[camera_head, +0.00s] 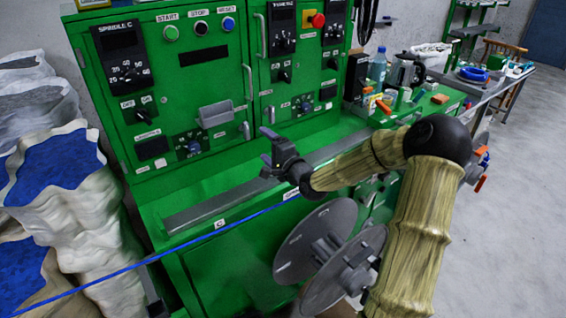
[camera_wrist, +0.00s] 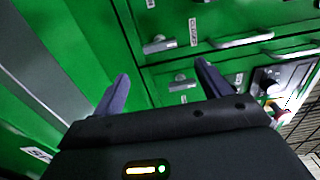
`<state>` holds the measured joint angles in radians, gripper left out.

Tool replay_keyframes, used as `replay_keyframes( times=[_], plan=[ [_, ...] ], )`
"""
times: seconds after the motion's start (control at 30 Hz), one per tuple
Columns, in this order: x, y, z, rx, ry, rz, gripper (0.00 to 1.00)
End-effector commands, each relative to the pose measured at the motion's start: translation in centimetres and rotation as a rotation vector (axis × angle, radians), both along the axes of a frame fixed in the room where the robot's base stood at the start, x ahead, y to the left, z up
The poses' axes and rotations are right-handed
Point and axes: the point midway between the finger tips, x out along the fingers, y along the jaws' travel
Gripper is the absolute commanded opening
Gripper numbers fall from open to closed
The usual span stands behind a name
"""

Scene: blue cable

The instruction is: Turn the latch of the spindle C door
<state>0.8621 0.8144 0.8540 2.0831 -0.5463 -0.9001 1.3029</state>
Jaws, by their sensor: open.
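The spindle C door (camera_head: 170,75) is a green panel at the upper left of the head view and looks shut. Its latch (camera_head: 245,130) appears to be the small silver lever at the door's lower right edge. In the wrist view this latch (camera_wrist: 158,45) seems to be the upper of two small levers, beyond my fingers. My gripper (camera_head: 266,147) is open and empty, in front of the cabinet below the door and right of the latch. Its two fingers also show in the wrist view (camera_wrist: 162,72), apart from the latch.
A blue cable (camera_head: 150,260) runs from lower left toward the grey reels (camera_head: 316,240). A second door with a red button (camera_head: 318,20) adjoins on the right. A ledge (camera_head: 200,213) runs below the doors. Bottles and tools crowd the bench at right; sacks (camera_head: 75,200) stand left.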

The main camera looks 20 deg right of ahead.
Motion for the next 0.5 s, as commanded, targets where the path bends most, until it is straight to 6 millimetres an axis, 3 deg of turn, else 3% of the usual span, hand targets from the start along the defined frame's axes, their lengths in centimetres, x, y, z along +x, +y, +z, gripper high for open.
replay_keyframes(
  times=[0.3,0.5],
  plan=[
    [-5.9,-2.0,-0.1,-0.001,0.002,-0.003,0.76],
    [-7.5,-2.5,0.0,0.001,0.000,-0.001,0.76]
  ],
)
